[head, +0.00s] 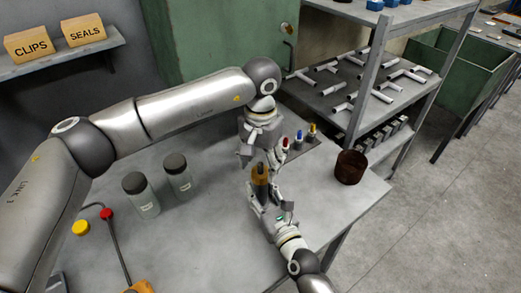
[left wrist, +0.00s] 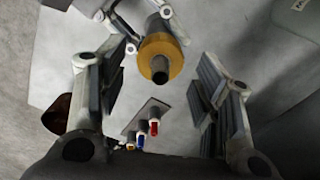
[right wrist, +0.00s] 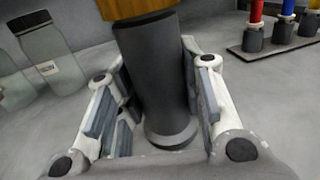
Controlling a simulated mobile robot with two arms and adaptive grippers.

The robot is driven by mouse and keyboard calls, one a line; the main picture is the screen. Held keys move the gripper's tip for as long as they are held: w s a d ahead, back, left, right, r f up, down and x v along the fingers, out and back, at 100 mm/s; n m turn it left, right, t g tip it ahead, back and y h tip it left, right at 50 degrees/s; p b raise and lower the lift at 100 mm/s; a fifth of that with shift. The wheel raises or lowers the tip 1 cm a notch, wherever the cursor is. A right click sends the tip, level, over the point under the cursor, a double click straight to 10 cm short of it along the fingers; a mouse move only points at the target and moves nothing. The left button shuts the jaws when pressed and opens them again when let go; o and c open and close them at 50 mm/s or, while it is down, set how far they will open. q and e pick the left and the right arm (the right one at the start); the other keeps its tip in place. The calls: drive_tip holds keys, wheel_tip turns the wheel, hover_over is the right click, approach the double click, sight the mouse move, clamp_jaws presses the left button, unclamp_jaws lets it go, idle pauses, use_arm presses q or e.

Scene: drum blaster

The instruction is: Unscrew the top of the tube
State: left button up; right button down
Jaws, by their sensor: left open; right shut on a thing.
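The tube is a dark grey cylinder (right wrist: 155,75) with an orange top (head: 260,172) that ends in a dark nub (left wrist: 160,68). It stands upright over the grey table. My right gripper (head: 262,203) is closed around the dark body, with its fingers on either side in the right wrist view (right wrist: 160,110). My left gripper (head: 258,156) is open and points down above the top. In the left wrist view its fingers (left wrist: 155,95) are wide apart, with the orange top between and beyond them, apparently untouched.
A rack (right wrist: 270,40) with red, blue and yellow-topped pieces stands close behind the tube. A brown cup (head: 350,167) is at the table's right edge. Two dark-lidded jars (head: 142,197) stand left. The front table (head: 205,240) has free room.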

use_arm(q)
drive_tip(key=shift+f, duration=1.55)
